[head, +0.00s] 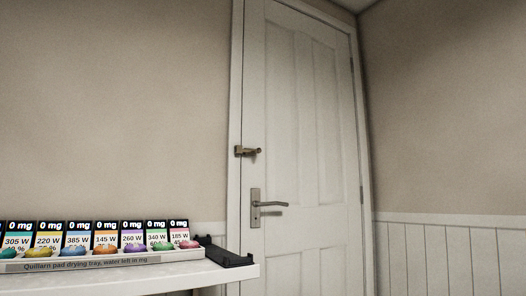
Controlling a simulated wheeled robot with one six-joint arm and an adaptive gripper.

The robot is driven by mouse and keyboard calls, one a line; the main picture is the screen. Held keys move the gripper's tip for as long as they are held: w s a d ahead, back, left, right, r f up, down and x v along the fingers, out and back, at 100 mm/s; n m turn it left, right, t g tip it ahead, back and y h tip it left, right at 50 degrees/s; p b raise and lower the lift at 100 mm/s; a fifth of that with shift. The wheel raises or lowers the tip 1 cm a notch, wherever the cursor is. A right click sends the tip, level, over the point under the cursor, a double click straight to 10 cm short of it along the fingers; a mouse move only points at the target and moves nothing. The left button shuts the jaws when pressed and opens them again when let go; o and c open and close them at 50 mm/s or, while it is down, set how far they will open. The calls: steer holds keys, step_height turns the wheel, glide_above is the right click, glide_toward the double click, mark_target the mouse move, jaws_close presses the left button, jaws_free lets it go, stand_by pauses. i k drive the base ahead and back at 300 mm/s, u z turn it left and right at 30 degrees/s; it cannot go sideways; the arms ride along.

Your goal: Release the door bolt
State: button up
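In the head view a white panelled door (297,130) stands shut in its white frame, right of the middle. A small brass-coloured door bolt (248,152) is mounted at the door's left edge, reaching across to the frame. Its rod and knob are too small to tell exactly how far the rod sits in its keeper. A lever handle (267,204) on a plate is below the bolt. My gripper is not in view.
A white counter (225,274) juts in at the lower left, its right end in front of the door frame. A labelled drying tray (90,265) with several coloured pads and display cards stands on it, beside a black tray (222,253). Panelled wall (450,255) lies right.

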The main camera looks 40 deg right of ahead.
mark_target(248, 151)
steer(key=z, duration=0.05)
steer(key=i, duration=0.5)
steer(key=z, duration=1.35)
steer(key=k, duration=1.35)
steer(key=z, duration=0.65)
steer(key=i, duration=1.65)
steer(key=u, duration=0.5)
